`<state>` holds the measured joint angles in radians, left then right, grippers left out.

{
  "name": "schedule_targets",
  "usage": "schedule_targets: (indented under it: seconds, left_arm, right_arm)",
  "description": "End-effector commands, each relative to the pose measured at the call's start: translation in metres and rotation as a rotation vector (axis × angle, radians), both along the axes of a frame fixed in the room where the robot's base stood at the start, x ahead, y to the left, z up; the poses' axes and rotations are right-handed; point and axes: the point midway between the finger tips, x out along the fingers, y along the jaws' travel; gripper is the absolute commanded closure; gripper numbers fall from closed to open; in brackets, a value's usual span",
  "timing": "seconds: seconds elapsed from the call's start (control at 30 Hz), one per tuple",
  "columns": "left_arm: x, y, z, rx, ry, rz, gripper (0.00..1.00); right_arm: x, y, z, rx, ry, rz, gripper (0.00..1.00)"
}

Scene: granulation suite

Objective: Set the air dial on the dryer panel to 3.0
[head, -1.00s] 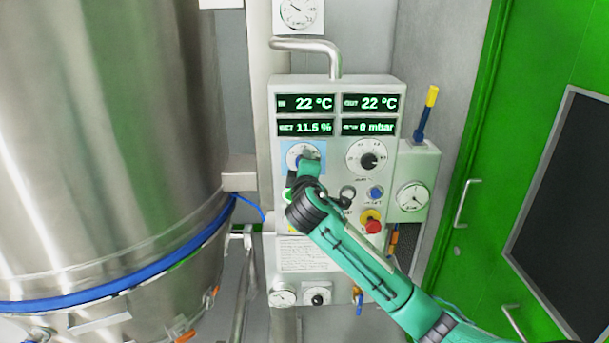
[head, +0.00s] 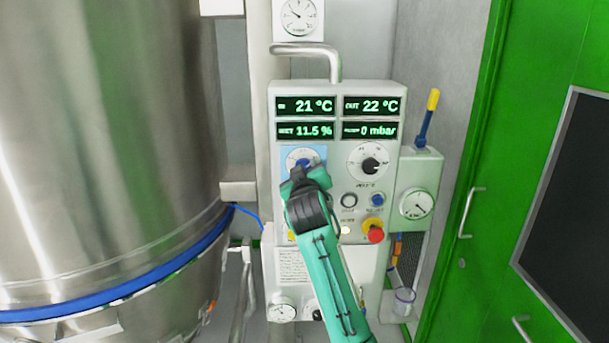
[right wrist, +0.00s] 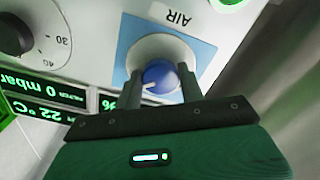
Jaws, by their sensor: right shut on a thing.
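The air dial is a blue knob (right wrist: 160,76) with a white pointer line, on a white round scale over a light blue square, with the label AIR (right wrist: 179,18) beside it in the right wrist view. In the head view the scale (head: 304,155) is at the panel's left, under the readouts. My right gripper (right wrist: 158,82) is shut on the blue knob, one finger on each side. In the head view my right gripper (head: 304,172) hides most of the knob. The exact scale value at the pointer cannot be read. My left gripper is not in view.
The dryer panel (head: 333,88) reads 21 °C, 22 °C, 11.5 % and 0 mbar. A black dial (head: 370,164) and a red emergency button (head: 375,236) sit right of my gripper. A steel vessel (head: 110,130) stands left, a green door (head: 550,70) right.

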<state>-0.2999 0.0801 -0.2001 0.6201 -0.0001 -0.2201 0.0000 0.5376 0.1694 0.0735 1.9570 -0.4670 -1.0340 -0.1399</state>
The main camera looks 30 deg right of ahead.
Motion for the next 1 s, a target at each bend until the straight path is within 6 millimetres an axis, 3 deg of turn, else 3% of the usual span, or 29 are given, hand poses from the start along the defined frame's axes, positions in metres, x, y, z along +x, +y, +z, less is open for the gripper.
schedule_targets:
  seconds: [0.3,0.87,0.9,1.0]
  left_arm:
    - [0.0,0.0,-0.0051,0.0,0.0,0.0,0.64]
    - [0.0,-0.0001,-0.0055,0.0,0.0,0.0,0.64]
    - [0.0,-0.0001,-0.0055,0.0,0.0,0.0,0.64]
    - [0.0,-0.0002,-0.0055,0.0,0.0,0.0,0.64]
  right_arm:
    - [0.0004,0.0007,-0.0024,0.113,-0.064,0.001,0.83]
    - [0.0005,0.0006,-0.0018,0.137,-0.08,0.0,0.83]
    - [0.0005,0.0006,-0.0018,0.137,-0.08,0.0,0.57]
    - [0.0004,0.0005,-0.0015,0.137,-0.08,0.0,0.39]
